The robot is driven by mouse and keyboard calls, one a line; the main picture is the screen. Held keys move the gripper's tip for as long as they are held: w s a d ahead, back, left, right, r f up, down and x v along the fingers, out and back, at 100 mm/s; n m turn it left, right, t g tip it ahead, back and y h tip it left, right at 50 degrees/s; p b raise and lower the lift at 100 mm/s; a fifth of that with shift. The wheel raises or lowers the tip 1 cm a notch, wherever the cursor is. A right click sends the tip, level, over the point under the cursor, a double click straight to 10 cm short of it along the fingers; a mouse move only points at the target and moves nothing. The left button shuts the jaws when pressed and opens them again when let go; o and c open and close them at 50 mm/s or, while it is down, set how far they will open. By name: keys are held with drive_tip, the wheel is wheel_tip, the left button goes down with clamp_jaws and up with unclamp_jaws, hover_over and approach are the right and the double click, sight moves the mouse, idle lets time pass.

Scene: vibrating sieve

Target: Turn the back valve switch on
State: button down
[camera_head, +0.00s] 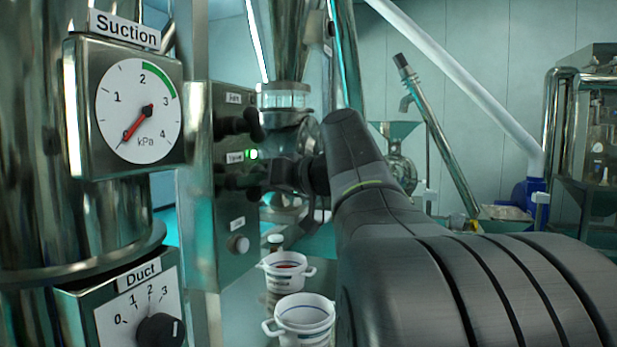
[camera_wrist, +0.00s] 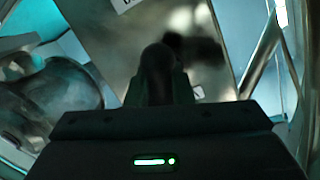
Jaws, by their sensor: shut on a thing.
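A metal control panel (camera_head: 218,210) stands left of centre in the head view, with a black knob switch in its upper part (camera_head: 235,124) and a second black switch (camera_head: 240,180) in the middle. The middle label seems to read "Valve", and a green lamp (camera_head: 253,154) beside it is lit. My gripper (camera_head: 275,177) reaches in from the right at the middle switch and is shut on it. In the wrist view a dark rounded handle (camera_wrist: 157,60) stands between my fingers in front of the panel (camera_wrist: 125,40). The fingers partly hide the switch, so its exact angle is unclear.
A suction gauge (camera_head: 138,110) and a duct dial (camera_head: 158,330) are at the left. A pale round knob (camera_head: 238,244) is low on the panel. Two white buckets (camera_head: 303,315) (camera_head: 285,264) stand below my gripper. Steel machinery (camera_head: 285,45) rises behind the panel.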

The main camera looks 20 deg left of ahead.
drive_tip(key=shift+m+g+p, duration=0.3)
drive_tip(key=shift+m+p, duration=0.05)
drive_tip(key=shift+m, duration=0.35)
drive_tip(key=c, duration=1.3)
unclamp_jaws()
drive_tip(key=shift+d, duration=0.15)
drive_tip(key=b+v, duration=0.2)
drive_tip(key=v, duration=1.1)
drive_tip(key=shift+d+r, duration=0.15)
drive_tip(key=shift+d, duration=0.1)
drive_tip(key=p+x, duration=0.2)
drive_tip(key=x, duration=1.1)
drive_tip(key=shift+a+f, duration=0.2)
drive_tip(key=shift+a, duration=0.2)
